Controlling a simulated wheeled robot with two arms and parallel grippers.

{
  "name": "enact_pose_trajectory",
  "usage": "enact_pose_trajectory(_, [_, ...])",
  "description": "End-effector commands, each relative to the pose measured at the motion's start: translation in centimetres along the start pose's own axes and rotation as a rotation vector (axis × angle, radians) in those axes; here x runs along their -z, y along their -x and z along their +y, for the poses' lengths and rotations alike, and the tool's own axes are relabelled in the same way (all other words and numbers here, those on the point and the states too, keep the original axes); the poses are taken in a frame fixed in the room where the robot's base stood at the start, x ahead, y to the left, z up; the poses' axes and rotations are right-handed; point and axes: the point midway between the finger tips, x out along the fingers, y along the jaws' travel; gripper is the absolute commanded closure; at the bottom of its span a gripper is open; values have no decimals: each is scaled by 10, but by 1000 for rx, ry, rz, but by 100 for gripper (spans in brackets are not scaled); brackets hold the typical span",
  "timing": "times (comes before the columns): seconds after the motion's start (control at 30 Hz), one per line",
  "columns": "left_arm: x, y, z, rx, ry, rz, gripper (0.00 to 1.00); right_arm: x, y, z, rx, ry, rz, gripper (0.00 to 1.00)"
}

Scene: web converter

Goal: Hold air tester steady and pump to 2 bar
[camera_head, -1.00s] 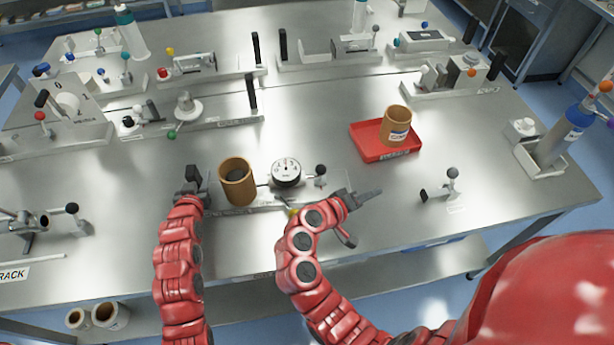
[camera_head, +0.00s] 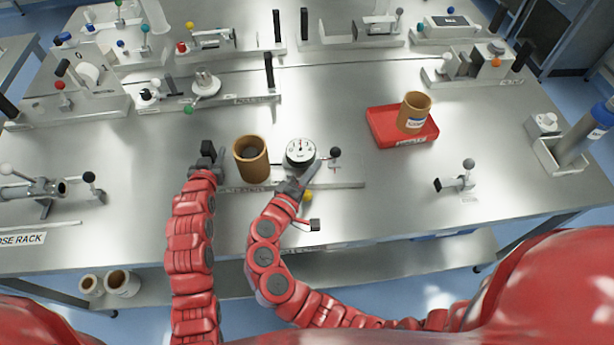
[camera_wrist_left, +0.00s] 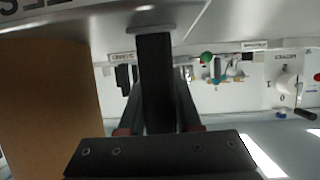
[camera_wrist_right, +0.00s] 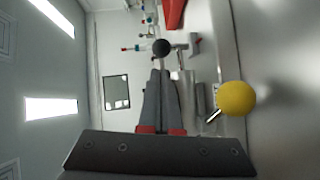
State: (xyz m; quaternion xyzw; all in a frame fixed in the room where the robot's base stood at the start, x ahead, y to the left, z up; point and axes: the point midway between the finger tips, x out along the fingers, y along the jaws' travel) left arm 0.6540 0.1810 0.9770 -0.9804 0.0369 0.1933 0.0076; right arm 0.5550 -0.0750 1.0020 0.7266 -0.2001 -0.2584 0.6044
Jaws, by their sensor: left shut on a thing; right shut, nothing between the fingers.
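The air tester has a base strip (camera_head: 345,184), a brown tube (camera_head: 251,165), a round white gauge (camera_head: 300,151), a black-knobbed lever (camera_head: 336,153) and a yellow knob (camera_head: 307,196). My left gripper (camera_head: 206,162) is shut on the black upright handle (camera_head: 207,147) at the base's left end. The left wrist view shows this handle (camera_wrist_left: 154,75) between the fingers. My right gripper (camera_head: 312,172) is shut and empty, just in front of the gauge. In the right wrist view, the black knob (camera_wrist_right: 161,47) appears beyond the fingertips and the yellow knob (camera_wrist_right: 237,98) to their right. The gauge reading is too small to tell.
A red tray (camera_head: 382,127) with a brown tube (camera_head: 414,112) stands to the right behind the tester. A small clamp fixture (camera_head: 458,180) is at the right. Other fixtures line the back and left. The table between tester and right fixture is clear.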

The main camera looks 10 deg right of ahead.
Motion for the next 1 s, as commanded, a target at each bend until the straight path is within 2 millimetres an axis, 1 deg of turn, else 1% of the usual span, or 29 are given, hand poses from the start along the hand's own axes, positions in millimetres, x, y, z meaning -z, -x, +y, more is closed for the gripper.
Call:
enact_pose_trajectory(0.03, [-8, -1, 0, -1, 1, -18, 100, -1, -10, -1, -1, 0, -5, 100])
enact_pose_trajectory(0.1, [-8, -1, 0, -1, 1, -18, 100, -1, -21, -1, -1, 1, -3, 100])
enact_pose_trajectory(0.2, [-8, -1, 0, -1, 1, -18, 100, -1, -32, -1, 0, 1, -3, 100])
enact_pose_trajectory(0.3, [-8, -1, 0, -1, 1, -18, 100, 0, -39, -1, 1, 0, -1, 100])
enact_pose_trajectory(0.67, [-8, -1, 0, -1, 1, -18, 100, 0, -41, -1, 1, -1, 2, 100])
enact_pose_trajectory(0.87, [-8, -1, 0, -1, 1, -18, 100, -9, -48, 0, -1, 0, 0, 100])
enact_pose_trajectory(1.0, [-8, -1, 0, 0, 1, -18, 100, -9, -49, 0, 1, -1, 0, 100])
